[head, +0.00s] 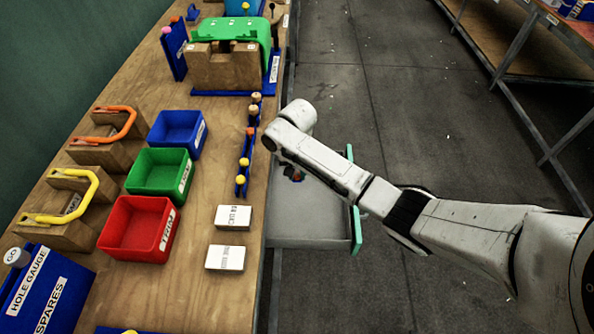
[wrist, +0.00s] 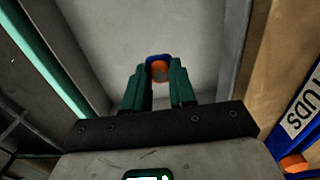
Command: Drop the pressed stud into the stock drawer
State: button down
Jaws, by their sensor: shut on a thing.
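The pressed stud (wrist: 159,70), orange with a blue part around it, sits between the green fingertips of my gripper (wrist: 159,78) in the wrist view. The gripper is shut on it. The open stock drawer (head: 310,226) has a green front and a grey inside, and juts from the bench's right side. Its pale grey floor (wrist: 178,28) lies behind the stud in the wrist view. My gripper is over the drawer; in the head view my arm hides most of it. The visible drawer floor looks empty.
A blue stud rack (head: 241,180) with yellow and orange studs stands along the bench edge beside the drawer. Red (head: 133,252), green (head: 148,187) and blue (head: 169,145) bins stand further left. White cards (head: 233,217) lie near the edge.

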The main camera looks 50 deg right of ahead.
aim_at(298, 175)
jog(key=shift+f+b, duration=0.65)
jog(key=shift+f, duration=0.2)
jog(key=c, duration=0.8)
grip_release()
jog(key=shift+c, duration=0.2)
notch_tip(298, 175, up, 11)
jog(key=shift+s+f, duration=0.1)
jog(key=shift+f, duration=0.05)
